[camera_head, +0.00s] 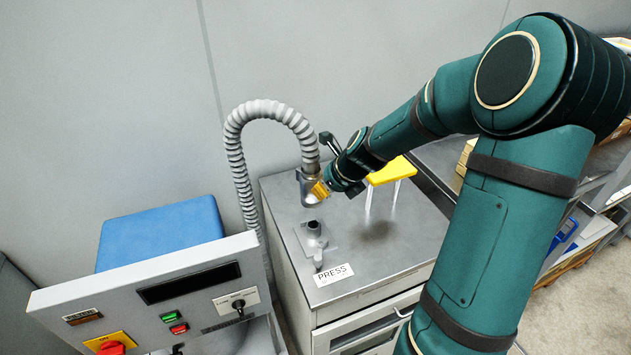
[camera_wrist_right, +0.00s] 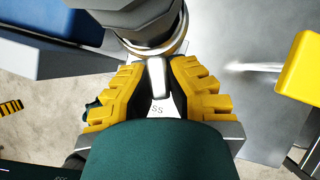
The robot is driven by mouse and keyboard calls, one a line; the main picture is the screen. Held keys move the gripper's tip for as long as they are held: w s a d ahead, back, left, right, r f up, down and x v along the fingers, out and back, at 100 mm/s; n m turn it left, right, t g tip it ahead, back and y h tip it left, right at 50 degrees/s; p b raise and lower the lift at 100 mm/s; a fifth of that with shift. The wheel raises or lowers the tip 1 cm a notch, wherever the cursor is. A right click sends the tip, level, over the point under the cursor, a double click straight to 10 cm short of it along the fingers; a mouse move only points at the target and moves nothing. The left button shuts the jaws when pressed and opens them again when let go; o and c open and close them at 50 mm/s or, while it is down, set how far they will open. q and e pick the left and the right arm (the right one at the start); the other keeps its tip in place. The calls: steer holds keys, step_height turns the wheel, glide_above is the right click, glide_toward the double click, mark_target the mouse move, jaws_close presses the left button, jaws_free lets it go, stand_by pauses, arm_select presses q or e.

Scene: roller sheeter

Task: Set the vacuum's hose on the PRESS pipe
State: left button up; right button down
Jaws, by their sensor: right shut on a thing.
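The vacuum's hose (camera_head: 262,108) is a grey corrugated tube that arches up from behind the cabinet. Its metal end cuff (camera_head: 307,190) points down. The PRESS pipe (camera_head: 314,229) is a short dark-topped stub on a plate on the cabinet top, behind a white PRESS label (camera_head: 334,273). The cuff appears above and apart from the pipe in the head view. My right gripper (camera_head: 319,189), with yellow fingers, is shut on the hose's end. In the right wrist view, the fingers (camera_wrist_right: 157,85) close on a light tab below the cuff (camera_wrist_right: 150,42). My left gripper is out of view.
A yellow-topped stand (camera_head: 392,171) with white legs is on the cabinet top (camera_head: 400,232), right of my gripper. A control panel (camera_head: 160,300) with buttons and a blue box (camera_head: 160,233) are at left. Shelving stands at right.

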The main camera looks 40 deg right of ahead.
steer(key=shift+s+f, duration=0.2)
steer(key=shift+f, duration=0.3)
step_height(320, 180, down, 6)
steer(key=b, duration=0.5)
steer(key=shift+f, duration=0.25)
steer(key=shift+s+f, duration=0.1)
steer(key=shift+f, duration=0.05)
stand_by(0.5)
steer(key=shift+f+b, duration=2.15)
steer(key=shift+f, duration=0.15)
stand_by(1.4)
steer(key=c, duration=1.1)
jaws_free()
steer(key=shift+o, duration=0.2)
